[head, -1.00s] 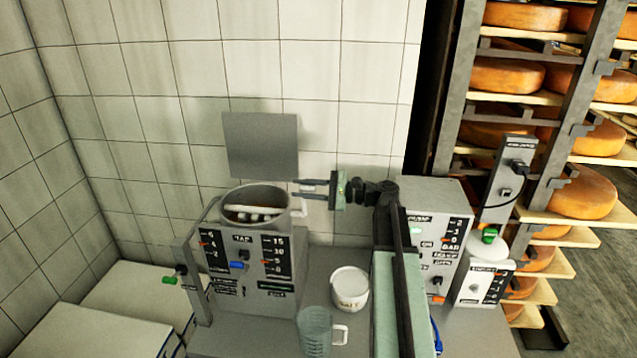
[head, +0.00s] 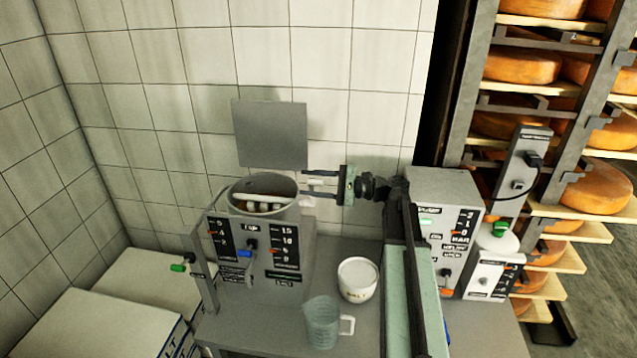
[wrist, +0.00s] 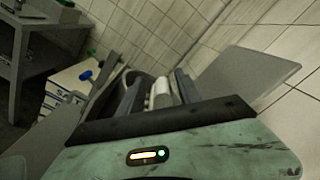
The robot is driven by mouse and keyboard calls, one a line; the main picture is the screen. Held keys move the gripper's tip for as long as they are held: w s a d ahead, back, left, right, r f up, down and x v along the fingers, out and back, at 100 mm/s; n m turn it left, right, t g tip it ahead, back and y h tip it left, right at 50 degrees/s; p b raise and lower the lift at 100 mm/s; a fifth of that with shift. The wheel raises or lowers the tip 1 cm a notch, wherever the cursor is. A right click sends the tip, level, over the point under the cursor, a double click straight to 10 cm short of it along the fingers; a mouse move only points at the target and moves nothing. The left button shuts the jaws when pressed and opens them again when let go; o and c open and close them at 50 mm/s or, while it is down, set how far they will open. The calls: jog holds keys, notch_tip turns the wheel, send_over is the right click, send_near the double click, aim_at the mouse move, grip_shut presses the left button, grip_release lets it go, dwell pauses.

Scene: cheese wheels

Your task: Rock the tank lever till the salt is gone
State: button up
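The grey tank (head: 262,286) stands on the table with its round opening facing up. White pieces (head: 265,207) show inside it, above something brownish; I cannot make out any salt. A lever with a green knob (head: 177,267) sticks out at the tank's left side. A small blue-tipped lever (head: 245,254) is on its front panel. My gripper (head: 306,183) is beside the tank's right rim, fingers pointing left, apart and off both levers. In the wrist view the fingers (wrist: 158,90) are spread, with a white cylinder visible between them; I cannot tell its depth. The green knob (wrist: 86,75) shows left there.
A white tub (head: 358,281) and a clear greenish jug (head: 321,322) stand right of the tank. Control boxes (head: 446,225) stand farther right. A grey plate (head: 270,135) is behind the tank. White stacks (head: 103,325) fill the lower left. Cheese racks (head: 560,115) stand at right.

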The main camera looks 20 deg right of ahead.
jog(key=shift+s+d, duration=0.1)
jog(key=v, duration=0.7)
jog(key=shift+s+d, duration=0.15)
jog(key=shift+d, duration=0.15)
jog(key=shift+a, duration=0.1)
